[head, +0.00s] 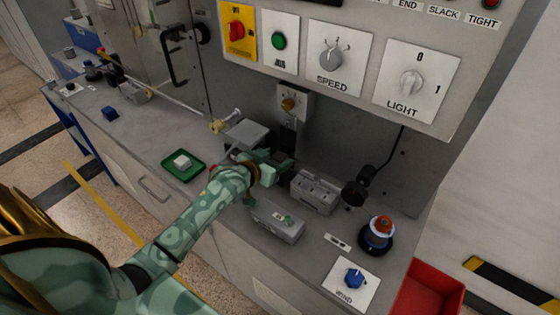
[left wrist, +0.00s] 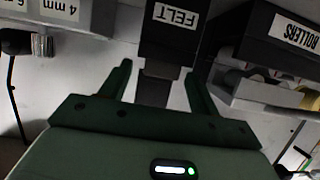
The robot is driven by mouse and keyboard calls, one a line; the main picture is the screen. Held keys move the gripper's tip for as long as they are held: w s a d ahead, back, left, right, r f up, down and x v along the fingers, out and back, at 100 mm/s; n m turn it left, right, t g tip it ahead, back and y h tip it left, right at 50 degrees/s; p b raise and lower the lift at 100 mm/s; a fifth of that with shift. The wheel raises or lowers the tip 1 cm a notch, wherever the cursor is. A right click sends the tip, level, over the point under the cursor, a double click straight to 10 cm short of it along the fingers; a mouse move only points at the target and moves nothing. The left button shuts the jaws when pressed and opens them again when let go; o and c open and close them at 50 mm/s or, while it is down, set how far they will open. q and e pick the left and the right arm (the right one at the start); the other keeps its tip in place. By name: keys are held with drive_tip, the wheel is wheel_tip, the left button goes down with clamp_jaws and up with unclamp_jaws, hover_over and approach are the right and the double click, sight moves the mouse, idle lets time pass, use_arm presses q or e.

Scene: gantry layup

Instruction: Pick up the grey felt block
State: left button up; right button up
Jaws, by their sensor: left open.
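My left gripper (head: 277,163) is over the workbench, low in front of the machine panel. In the left wrist view its two green fingers (left wrist: 155,73) are apart. A dark holder (left wrist: 170,45) with an upside-down FELT label is just beyond the fingertips. A dark grey piece (left wrist: 156,88), which looks like the grey felt block, shows below the holder and between the fingers, with a gap at each side. I cannot tell whether it touches the holder. In the head view my gripper hides the block. My right gripper is not in view.
A ROLLERS holder (left wrist: 267,50) is close at right in the wrist view; a 4 mm box (left wrist: 75,15) is at left. In the head view, a green tray (head: 195,176) lies left of my forearm, and metal blocks (head: 316,194) and a red-topped knob (head: 379,232) stand right.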

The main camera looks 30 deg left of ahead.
use_arm(q)
drive_tip(key=c, duration=1.1)
drive_tip(key=shift+o, duration=0.2)
drive_tip(key=shift+r, duration=0.15)
